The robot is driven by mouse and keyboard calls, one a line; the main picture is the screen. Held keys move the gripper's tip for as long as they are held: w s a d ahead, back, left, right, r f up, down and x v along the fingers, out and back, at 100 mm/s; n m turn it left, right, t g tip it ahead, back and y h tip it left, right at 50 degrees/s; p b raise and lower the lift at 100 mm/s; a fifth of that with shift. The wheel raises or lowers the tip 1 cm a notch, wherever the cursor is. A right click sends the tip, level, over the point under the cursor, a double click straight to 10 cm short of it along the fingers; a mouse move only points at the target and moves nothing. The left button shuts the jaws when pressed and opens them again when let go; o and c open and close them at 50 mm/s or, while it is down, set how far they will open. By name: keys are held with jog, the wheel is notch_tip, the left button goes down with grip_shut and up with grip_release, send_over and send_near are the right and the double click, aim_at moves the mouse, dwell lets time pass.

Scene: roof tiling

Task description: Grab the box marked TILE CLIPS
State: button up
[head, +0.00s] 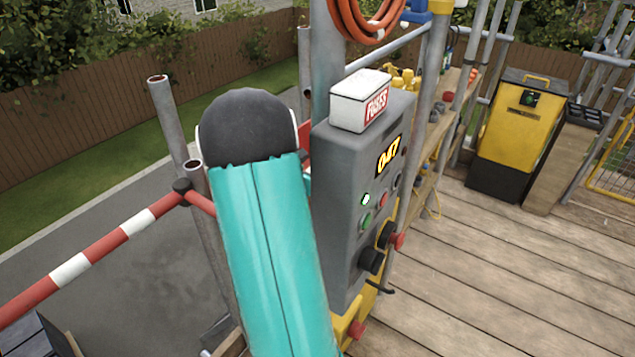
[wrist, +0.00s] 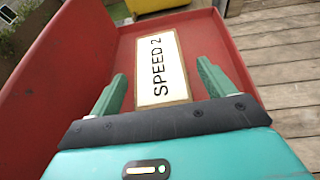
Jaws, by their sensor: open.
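No box with the words TILE CLIPS is readable in either view. In the head view a small white box with a red label reading FUSES (head: 361,101) sits on top of a grey control cabinet (head: 340,190). In the wrist view my gripper (wrist: 160,72) is open, its two green fingers apart with nothing held. Between and beyond the fingers is a cream plate reading SPEED 2 (wrist: 162,68), on a red surface with raised sides (wrist: 70,80). My gripper does not show in the head view, where my teal arm covers part of the cabinet's left side.
The cabinet has a lit display, buttons and knobs. An orange hose coil (head: 366,15) hangs above it. A yellow and black bin (head: 520,125) stands at the back right. A red and white barrier rail (head: 100,250) runs at left. The plank deck (head: 500,270) at right is clear.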

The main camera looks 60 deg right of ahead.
jog(key=shift+x, duration=0.9)
jog(key=shift+r, duration=0.1)
jog(key=c, duration=1.5)
jog(key=shift+c, duration=0.2)
